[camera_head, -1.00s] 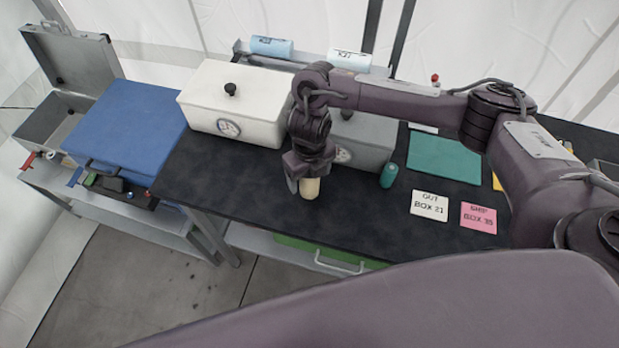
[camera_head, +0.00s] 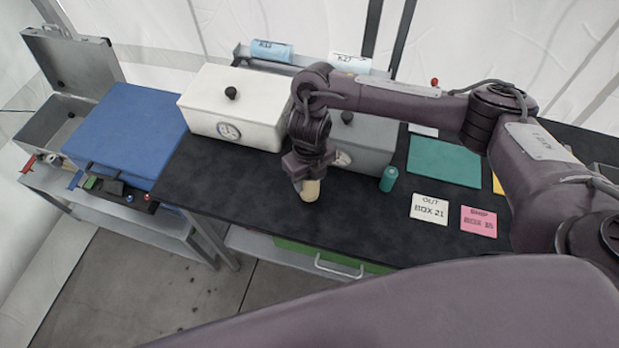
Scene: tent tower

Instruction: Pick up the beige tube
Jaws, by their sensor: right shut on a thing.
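The beige tube (camera_head: 311,191) stands about upright at the middle of the black table, below my right gripper (camera_head: 308,182). My right gripper points down and is shut on the tube's upper part, which its fingers partly hide. I cannot tell whether the tube's lower end touches the table. A large purple-grey arm link of mine crosses the bottom of the view. My left gripper is not in view.
A white box (camera_head: 215,90) and a grey box (camera_head: 372,150) stand behind the gripper. A teal tube (camera_head: 388,178) stands to its right, near white (camera_head: 429,210) and pink (camera_head: 478,221) cards and a green mat (camera_head: 444,162). The table's front left (camera_head: 220,190) is clear.

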